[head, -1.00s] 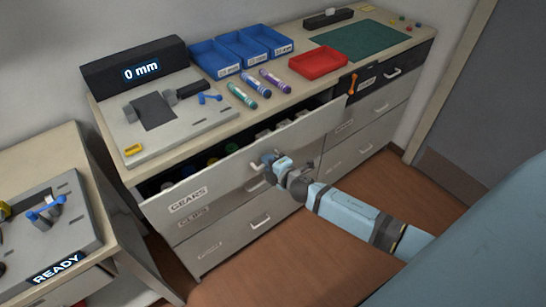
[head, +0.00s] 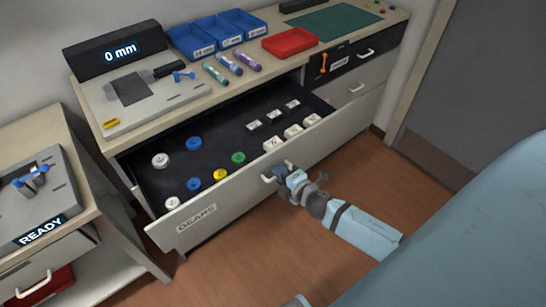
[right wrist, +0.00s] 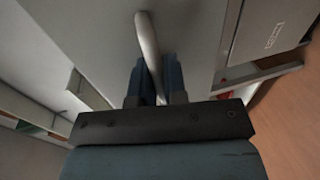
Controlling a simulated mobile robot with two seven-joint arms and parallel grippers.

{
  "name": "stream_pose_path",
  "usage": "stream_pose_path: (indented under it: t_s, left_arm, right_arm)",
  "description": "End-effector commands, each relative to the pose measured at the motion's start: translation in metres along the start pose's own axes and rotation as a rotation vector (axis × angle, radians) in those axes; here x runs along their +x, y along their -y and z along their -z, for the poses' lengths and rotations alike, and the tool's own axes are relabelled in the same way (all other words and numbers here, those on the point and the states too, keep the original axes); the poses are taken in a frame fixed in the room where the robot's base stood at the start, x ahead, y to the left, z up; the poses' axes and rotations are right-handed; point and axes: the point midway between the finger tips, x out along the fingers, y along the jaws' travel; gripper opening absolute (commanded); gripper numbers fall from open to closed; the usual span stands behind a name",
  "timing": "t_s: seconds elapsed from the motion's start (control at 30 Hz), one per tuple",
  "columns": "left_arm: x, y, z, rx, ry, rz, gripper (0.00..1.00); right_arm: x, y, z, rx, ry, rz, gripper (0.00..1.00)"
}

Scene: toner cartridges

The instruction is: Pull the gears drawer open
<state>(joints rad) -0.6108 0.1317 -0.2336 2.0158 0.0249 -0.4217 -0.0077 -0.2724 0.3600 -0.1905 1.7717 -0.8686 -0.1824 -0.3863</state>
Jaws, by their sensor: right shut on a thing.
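The gears drawer (head: 230,207) is pulled well out of the cabinet, with its GEARS label on the left of its front. Inside lie blue, yellow, green and white round gears on the left and several small white blocks on the right. My right gripper (head: 280,174) is at the drawer's handle (head: 268,179). In the right wrist view the jaws (right wrist: 152,85) are shut around the metal bar of the handle (right wrist: 147,45). A small pale piece at the bottom edge of the head view may be part of my left arm; my left gripper is not seen.
The cabinet top holds a gauge with a "0 mm" display (head: 117,50), blue bins (head: 193,43), a red tray (head: 290,42), markers (head: 229,64) and a green mat (head: 335,22). A side bench with a "READY" device (head: 40,230) stands at left. Wood floor lies in front.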

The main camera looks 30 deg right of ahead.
Motion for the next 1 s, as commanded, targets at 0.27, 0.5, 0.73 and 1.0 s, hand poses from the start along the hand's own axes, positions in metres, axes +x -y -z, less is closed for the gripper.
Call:
stream_pose_path:
  t_s: [0.27,0.5,0.73,1.0]
  left_arm:
    - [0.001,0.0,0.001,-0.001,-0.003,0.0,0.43]
    - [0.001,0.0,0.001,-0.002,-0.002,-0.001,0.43]
    - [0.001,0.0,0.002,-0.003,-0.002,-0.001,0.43]
    - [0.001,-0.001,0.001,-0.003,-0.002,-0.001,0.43]
  right_arm:
    - [-0.018,0.004,0.0,-0.001,0.001,0.0,0.0]
    - [-0.02,0.004,-0.001,-0.001,0.001,0.0,0.0]
    - [-0.02,0.004,0.0,-0.001,0.001,0.0,0.22]
    - [-0.021,0.004,0.0,0.0,0.0,0.0,0.22]
